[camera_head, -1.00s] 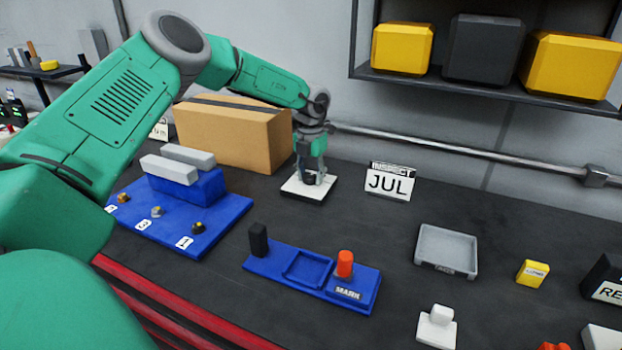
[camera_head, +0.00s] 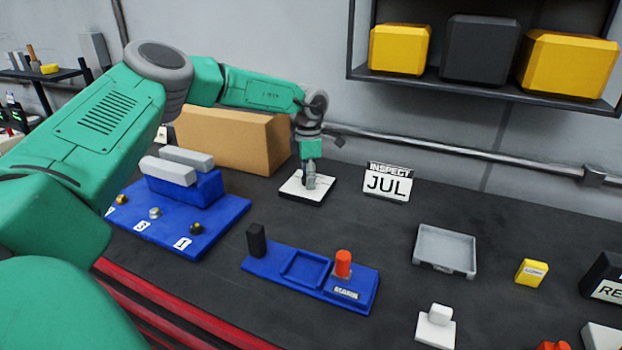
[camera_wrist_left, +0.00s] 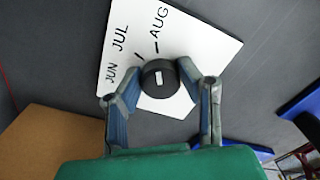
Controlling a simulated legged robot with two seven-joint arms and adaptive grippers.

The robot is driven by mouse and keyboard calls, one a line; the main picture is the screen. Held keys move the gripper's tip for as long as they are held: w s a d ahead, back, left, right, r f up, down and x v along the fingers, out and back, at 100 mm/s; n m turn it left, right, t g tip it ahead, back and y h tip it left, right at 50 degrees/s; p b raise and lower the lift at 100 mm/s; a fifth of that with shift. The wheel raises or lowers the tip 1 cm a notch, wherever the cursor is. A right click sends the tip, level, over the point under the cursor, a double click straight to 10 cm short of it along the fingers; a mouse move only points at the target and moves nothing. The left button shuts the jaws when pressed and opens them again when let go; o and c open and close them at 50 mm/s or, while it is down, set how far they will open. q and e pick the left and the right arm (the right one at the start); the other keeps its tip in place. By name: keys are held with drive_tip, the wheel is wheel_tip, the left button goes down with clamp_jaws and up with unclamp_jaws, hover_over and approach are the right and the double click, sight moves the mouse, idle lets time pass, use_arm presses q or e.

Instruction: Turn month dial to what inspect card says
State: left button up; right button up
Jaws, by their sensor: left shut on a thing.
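The month dial is a black round knob (camera_wrist_left: 158,78) with a small white mark, on a white plate (camera_wrist_left: 190,35) lettered JUN, JUL and AUG with tick marks; the plate also shows in the head view (camera_head: 291,187). My left gripper (camera_head: 309,184) points down over the plate. In the left wrist view its fingers (camera_wrist_left: 160,82) are shut on the knob from both sides. Which month the mark points at is hard to tell. The inspect card (camera_head: 387,183) stands right of the plate and reads JUL. My right gripper is not in view.
A cardboard box (camera_head: 232,138) stands behind the dial, to the left. A blue stand with grey bars (camera_head: 190,235) and a blue base with an orange knob (camera_head: 292,272) lie in front. A grey tray (camera_head: 445,250) is to the right. Bench between card and tray is bare.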

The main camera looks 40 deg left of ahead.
use_arm(q)
drive_tip(key=shift+w+a+r+m, duration=0.1)
drive_tip(key=shift+a+r+m, duration=0.15)
drive_tip(key=shift+m, duration=0.65)
drive_tip(key=shift+w+d+r, duration=0.1)
drive_tip(key=o, duration=1.1)
drive_tip(key=shift+o, duration=0.2)
wheel_tip(320, 180, up, 12)
drive_tip(key=shift+f, duration=0.2)
